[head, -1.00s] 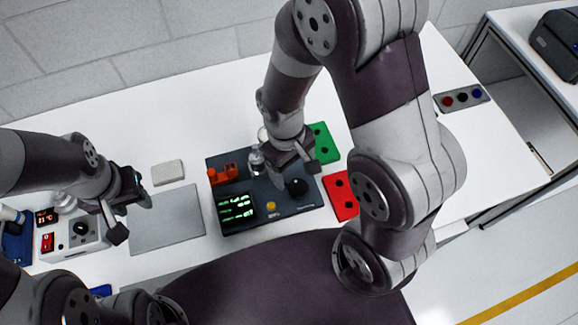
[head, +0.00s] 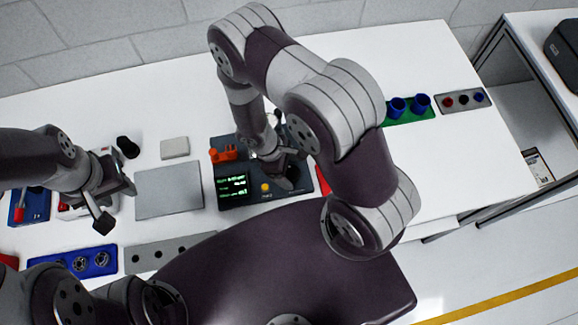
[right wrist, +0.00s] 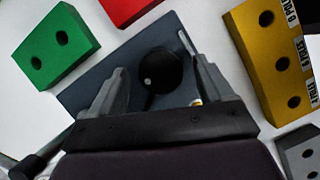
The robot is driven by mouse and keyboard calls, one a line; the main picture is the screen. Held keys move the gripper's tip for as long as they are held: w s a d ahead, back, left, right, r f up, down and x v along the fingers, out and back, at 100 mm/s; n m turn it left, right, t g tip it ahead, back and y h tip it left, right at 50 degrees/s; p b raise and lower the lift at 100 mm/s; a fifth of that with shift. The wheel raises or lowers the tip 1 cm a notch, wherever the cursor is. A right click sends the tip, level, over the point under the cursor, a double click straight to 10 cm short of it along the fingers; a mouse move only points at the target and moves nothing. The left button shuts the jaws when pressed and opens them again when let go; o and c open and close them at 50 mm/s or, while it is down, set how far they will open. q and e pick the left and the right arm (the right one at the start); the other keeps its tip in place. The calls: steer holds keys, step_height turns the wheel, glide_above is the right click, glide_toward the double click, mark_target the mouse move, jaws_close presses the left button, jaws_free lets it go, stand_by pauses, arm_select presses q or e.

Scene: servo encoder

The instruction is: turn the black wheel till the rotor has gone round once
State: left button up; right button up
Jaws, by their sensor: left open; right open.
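The dark encoder unit (head: 228,146) lies on the white table with a lit green-text display (head: 233,186), an orange-red part (head: 223,155) and a yellow button (head: 265,187). In the right wrist view the black wheel (right wrist: 160,70), with a pale spot on it, lies between the two fingers of my right gripper (right wrist: 158,88). The jaws are open, with gaps beside the wheel. In the head view my right gripper (head: 277,175) is low over the unit's right side and mostly hides the wheel. I cannot make out the rotor. My left gripper (head: 117,203) is open and empty at the left.
A green block (right wrist: 58,47), a red block (right wrist: 122,8) and a yellow block (right wrist: 272,55) stand close around the unit. A grey plate (head: 168,190) lies left of it. A blue rack (head: 72,262) and a grey strip (head: 165,253) are near the front edge.

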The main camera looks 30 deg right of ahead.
steer(key=shift+f, duration=0.3)
steer(key=c, duration=1)
steer(key=shift+c, duration=0.2)
steer(key=m, duration=0.2)
steer(key=m+g+y, duration=0.1)
steer(key=m, duration=0.2)
steer(key=shift+w+d+y, duration=0.15)
steer(key=shift+y, duration=0.15)
steer(key=m+y, duration=0.1)
steer(key=m, duration=0.2)
steer(key=m+y+b, duration=0.1)
steer(key=m, duration=0.2)
steer(key=shift+d+g, duration=0.15)
steer(key=shift+g, duration=0.15)
steer(key=m+y+b, duration=0.1)
steer(key=m+y, duration=0.1)
steer(key=m, duration=0.3)
steer(key=shift+d+m, duration=0.15)
steer(key=shift+m, duration=0.15)
steer(key=m+t+y+b, duration=0.1)
steer(key=m, duration=0.1)
steer(key=m+b, duration=0.1)
steer(key=m, duration=0.1)
steer(key=shift+d+m+t+y, duration=0.1)
steer(key=shift+m+t+y, duration=0.2)
steer(key=shift+t+y, duration=0.1)
steer(key=shift+r, duration=0.1)
